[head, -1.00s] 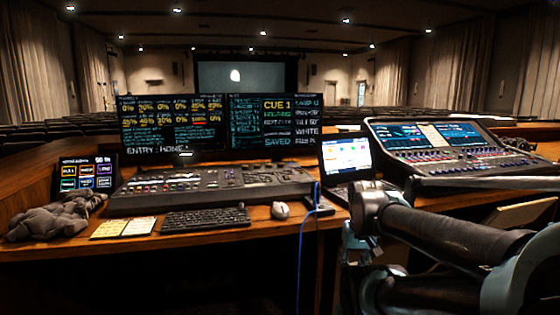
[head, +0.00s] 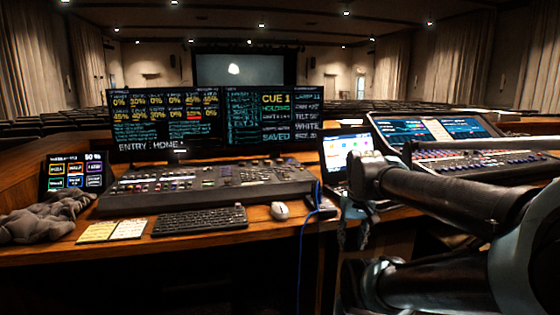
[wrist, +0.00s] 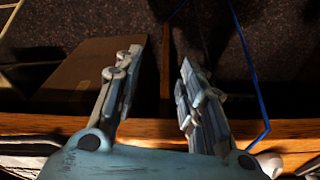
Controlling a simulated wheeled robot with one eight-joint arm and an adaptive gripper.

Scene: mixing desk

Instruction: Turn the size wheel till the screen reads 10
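The lighting console (head: 205,188) sits on the wooden desk below two dark monitors. The size wheel is too small to pick out among the console's controls. The right monitor (head: 262,115) shows CUE 1, HOLDING and SAVED; its right column has pan, tilt, WHITE and a bottom size line whose number I cannot read surely. In the wrist view my gripper (wrist: 161,60) is open and empty, its fingers apart above a wooden edge and dark floor. It is away from the console's controls.
A keyboard (head: 199,220), a white mouse (head: 280,210) and a yellow note sheet (head: 112,231) lie in front of the console. A laptop (head: 346,155) and a sound mixer (head: 450,150) stand right. A blue cable (head: 302,245) hangs over the desk's front edge. A brown box (wrist: 90,75) is below.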

